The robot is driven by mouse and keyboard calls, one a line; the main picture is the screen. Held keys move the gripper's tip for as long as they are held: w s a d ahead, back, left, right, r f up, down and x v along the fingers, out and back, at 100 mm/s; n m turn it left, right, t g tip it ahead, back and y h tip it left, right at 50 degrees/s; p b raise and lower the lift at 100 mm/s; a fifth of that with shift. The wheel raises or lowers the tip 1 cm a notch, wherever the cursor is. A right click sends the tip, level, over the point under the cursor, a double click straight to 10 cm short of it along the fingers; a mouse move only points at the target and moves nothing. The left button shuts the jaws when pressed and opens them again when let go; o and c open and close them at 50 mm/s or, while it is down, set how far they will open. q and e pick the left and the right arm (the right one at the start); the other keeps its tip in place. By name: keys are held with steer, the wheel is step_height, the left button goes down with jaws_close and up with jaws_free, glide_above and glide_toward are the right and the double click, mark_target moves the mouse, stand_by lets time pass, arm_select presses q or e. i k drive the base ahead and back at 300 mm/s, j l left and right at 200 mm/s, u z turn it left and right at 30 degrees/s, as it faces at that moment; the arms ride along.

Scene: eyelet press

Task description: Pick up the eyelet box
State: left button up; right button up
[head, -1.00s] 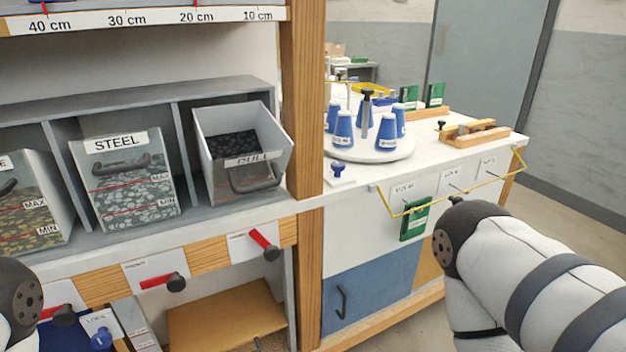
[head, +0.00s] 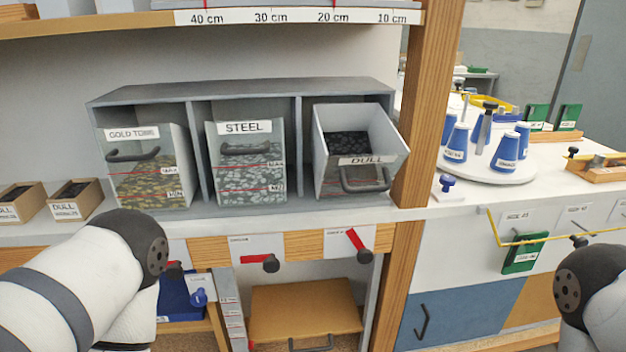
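Three clear-fronted eyelet boxes stand in a grey three-bay rack (head: 240,88) on the bench. The left box (head: 148,172), labelled GOLD TOMB or similar, holds gold eyelets. The middle STEEL box (head: 250,168) holds silver eyelets between its red lines. The right DULL box (head: 325,176) is tilted forward and shows dark contents inside. Each has a dark front handle. My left arm comes in at the lower left and my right arm at the right edge. Neither gripper's fingers show, and no box is seen held.
Small cardboard boxes (head: 78,198) stand left of the rack. A wooden post (head: 428,110) separates it from a white counter with blue cones (head: 456,142) on a round turntable (head: 490,172). Red-handled knobs (head: 358,240) and a brown panel (head: 305,308) lie below the bench edge.

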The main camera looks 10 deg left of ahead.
mark_target(77, 200)
steer(key=j+u, duration=0.1)
steer(key=u, duration=0.4)
steer(key=j+u, duration=0.15)
steer(key=u, duration=0.35)
steer(key=i+j+u, duration=0.1)
steer(key=u, duration=0.35)
